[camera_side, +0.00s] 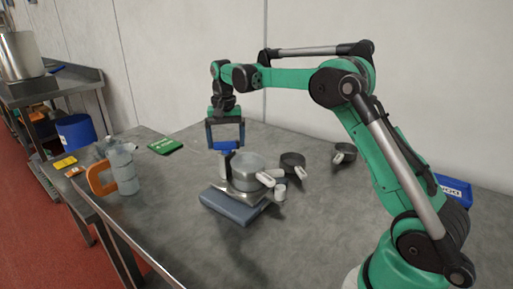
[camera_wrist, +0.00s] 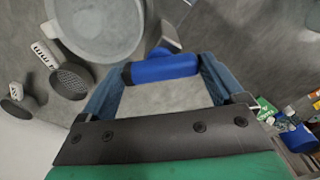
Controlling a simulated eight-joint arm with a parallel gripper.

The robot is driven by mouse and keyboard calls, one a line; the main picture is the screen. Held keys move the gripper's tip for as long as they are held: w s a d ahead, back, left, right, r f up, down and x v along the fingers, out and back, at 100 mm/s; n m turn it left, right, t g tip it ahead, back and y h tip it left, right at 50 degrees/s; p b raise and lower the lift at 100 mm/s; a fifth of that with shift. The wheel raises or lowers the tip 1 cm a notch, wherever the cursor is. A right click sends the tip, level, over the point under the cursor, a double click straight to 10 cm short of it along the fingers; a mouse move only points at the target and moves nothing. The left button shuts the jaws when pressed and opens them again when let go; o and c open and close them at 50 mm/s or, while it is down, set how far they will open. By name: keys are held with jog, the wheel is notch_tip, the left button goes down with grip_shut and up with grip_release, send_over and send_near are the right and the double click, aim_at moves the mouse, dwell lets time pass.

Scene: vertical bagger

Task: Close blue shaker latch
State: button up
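The shaker is a round metal pan (camera_side: 247,173) on a flat blue-grey base (camera_side: 232,205), on the grey table. The pan also fills the top left of the wrist view (camera_wrist: 95,25). A blue latch bar (camera_wrist: 162,69) lies beside the pan, with a grey bracket behind it; it also shows in the side view (camera_side: 226,145). My gripper (camera_side: 226,148) is above the pan's left back edge, pointing down. Its two fingers are wide apart, one near each end of the bar. I cannot tell whether they touch it.
Two dark pans (camera_side: 292,163) (camera_side: 344,153) stand to the right. A clear jug with an orange handle (camera_side: 122,168) stands at the left, near small yellow packs (camera_side: 64,162) and a green pack (camera_side: 166,146). The table's front is clear.

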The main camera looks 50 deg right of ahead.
jog(key=c, duration=0.6)
jog(key=m, duration=0.9)
jog(key=o, duration=0.9)
jog(key=shift+r, duration=2.5)
